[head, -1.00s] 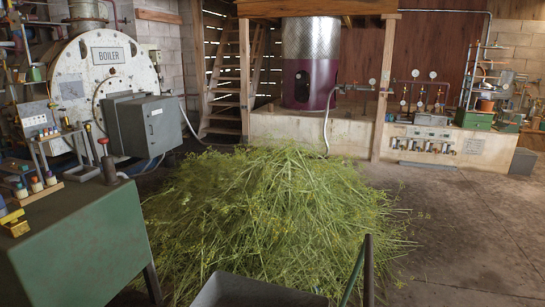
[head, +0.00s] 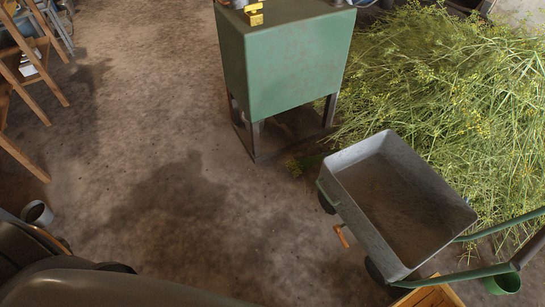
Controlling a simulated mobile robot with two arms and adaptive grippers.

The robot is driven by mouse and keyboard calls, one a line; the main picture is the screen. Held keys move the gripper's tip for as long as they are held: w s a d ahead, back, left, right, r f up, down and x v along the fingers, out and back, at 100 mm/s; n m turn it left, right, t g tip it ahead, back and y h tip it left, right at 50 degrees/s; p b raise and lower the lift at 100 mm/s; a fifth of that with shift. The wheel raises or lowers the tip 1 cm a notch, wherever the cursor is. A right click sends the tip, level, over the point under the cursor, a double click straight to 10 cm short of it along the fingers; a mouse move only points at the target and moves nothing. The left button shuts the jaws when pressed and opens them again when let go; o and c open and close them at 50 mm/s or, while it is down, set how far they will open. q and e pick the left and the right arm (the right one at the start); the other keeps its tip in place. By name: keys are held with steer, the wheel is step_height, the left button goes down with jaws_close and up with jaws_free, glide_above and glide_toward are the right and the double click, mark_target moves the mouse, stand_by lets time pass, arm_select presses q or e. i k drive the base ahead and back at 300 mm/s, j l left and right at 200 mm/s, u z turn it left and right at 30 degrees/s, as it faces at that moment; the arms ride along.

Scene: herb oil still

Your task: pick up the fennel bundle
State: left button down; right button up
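A large heap of cut green fennel (head: 450,90) with yellow flower heads lies on the floor at the right. Its stalks spread loosely, and I cannot pick out a separate tied bundle in it. A small tuft of stalks (head: 300,165) lies on the floor at the heap's left edge, by the green cabinet. Neither of my grippers is in view.
A grey cart (head: 400,205) with an empty-looking tray and green handles stands in front of the heap. A green cabinet (head: 285,70) on legs stands left of the heap. A green bucket (head: 503,284) and wooden crate (head: 430,295) are at lower right. The floor at left centre is clear.

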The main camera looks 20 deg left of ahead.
mark_target(312, 160)
steer(key=u, duration=0.2)
steer(key=i+j+z, duration=0.1)
steer(key=z, duration=0.4)
steer(key=i+j+z, duration=0.1)
steer(key=z, duration=0.35)
steer(key=i+j+z, duration=0.1)
steer(key=z, duration=0.4)
steer(key=j+z, duration=0.3)
steer(key=z, duration=0.15)
